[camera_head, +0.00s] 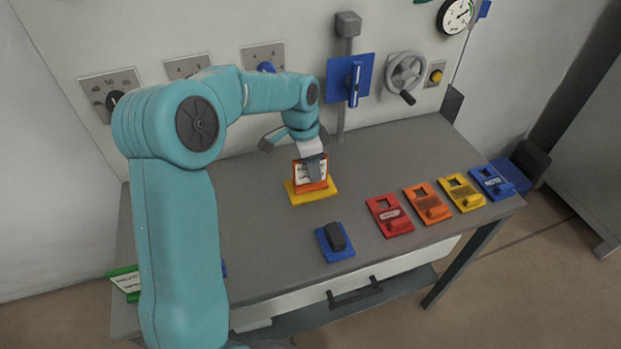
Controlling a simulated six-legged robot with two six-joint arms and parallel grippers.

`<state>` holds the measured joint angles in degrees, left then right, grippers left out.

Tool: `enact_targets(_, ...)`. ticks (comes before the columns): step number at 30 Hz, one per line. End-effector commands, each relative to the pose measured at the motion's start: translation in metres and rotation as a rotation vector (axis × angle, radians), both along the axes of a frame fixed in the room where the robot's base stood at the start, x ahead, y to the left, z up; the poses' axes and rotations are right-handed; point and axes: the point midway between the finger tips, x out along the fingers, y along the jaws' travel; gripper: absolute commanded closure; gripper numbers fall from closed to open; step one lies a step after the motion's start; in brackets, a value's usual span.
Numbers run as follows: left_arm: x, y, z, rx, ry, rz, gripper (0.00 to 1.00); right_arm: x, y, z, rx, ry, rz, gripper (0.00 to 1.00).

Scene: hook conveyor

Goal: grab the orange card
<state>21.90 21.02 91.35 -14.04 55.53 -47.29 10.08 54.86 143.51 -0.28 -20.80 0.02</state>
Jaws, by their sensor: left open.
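The orange card (300,173) has a white label and stands upright in a yellow base (323,192) on the grey table, left of its middle. My left gripper (313,160) reaches down over the card from above. It is open, and one grey finger hangs in front of the card's face and covers part of the label. The other finger is hard to make out, and I cannot tell whether the fingers touch the card. My right gripper is out of view.
A row of red (390,215), orange (427,203), yellow (462,192) and blue (491,182) plates lies at the right. A blue base with a black block (335,242) lies near the front. A green-edged card (126,283) is at the left. The wall carries a blue lever panel (366,70) and a handwheel (405,72).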

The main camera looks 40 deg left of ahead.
Motion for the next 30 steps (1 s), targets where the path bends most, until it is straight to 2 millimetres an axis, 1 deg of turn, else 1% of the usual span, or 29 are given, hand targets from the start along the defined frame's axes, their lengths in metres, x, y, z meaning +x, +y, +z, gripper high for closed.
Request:
enact_targets(6, -0.0002, -0.0001, -0.0039, 0.000, 0.001, 0.000, 0.57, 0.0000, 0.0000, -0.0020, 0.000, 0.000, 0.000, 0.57)
enact_targets(14, -0.0001, 0.0000, -0.0040, -0.001, 0.001, 0.000, 0.57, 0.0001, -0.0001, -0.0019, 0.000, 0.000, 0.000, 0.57)
enact_targets(15, -0.0001, 0.0000, -0.0040, -0.001, 0.001, 0.000, 0.61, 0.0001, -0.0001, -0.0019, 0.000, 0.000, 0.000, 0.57)
enact_targets(17, -0.0001, -0.0001, -0.0038, -0.001, 0.001, 0.000, 0.80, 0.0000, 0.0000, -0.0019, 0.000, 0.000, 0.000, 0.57)
enact_targets(18, -0.0001, -0.0001, -0.0038, -0.001, 0.001, 0.000, 0.93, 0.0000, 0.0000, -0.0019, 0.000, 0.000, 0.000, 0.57)
enact_targets(19, -0.0001, -0.0001, -0.0038, -0.001, 0.001, 0.000, 1.00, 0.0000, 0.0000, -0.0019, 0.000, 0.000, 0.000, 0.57)
enact_targets(30, 0.0001, -0.0001, -0.0007, 0.000, 0.000, 0.000, 1.00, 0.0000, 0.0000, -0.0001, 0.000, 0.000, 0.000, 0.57)
